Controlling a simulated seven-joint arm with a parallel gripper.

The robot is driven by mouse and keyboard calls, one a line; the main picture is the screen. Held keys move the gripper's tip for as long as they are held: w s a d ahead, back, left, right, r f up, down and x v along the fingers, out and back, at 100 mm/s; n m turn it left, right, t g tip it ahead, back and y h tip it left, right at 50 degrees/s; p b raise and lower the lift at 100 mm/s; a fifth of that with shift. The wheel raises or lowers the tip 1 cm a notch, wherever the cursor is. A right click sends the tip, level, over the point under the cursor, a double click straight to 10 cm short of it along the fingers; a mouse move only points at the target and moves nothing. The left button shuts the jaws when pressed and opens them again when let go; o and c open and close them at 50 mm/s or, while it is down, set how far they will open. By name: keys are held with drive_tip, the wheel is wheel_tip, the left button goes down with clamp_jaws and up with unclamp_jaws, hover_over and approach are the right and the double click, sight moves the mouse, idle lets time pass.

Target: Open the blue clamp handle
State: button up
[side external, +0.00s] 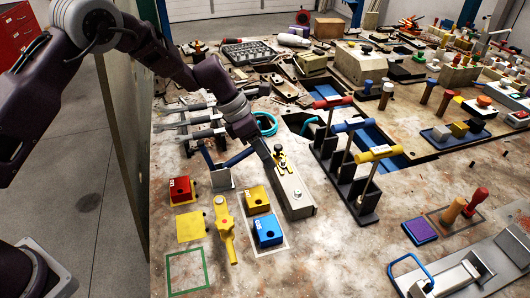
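Several blue handles show. A blue bar (238,158) lies on a small grey bracket (222,180) just below my gripper. A blue loop handle (410,271) stands on a grey metal fixture (462,280) at the bottom right, well away from my gripper. A blue T-handle (352,125) stands in a black rack (345,180). I cannot tell for sure which is the clamp handle. My gripper (262,148) is over the table, close to the blue bar and a long grey block with yellow parts (292,190). Its fingers are too small and dark to show whether they are open.
Red (182,190), yellow (257,199) and blue (267,230) boxes and a yellow tool (226,230) lie in front. Grey clamp-like tools (190,118) lie at left. Red and yellow T-handles stand in the rack. The table (335,255) is bare at front centre.

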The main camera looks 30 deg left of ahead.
drive_tip(key=v, duration=0.6)
drive_tip(key=shift+a+r, duration=0.2)
drive_tip(key=shift+r, duration=0.05)
drive_tip(key=shift+s+a+r, duration=0.1)
drive_tip(key=shift+r, duration=0.1)
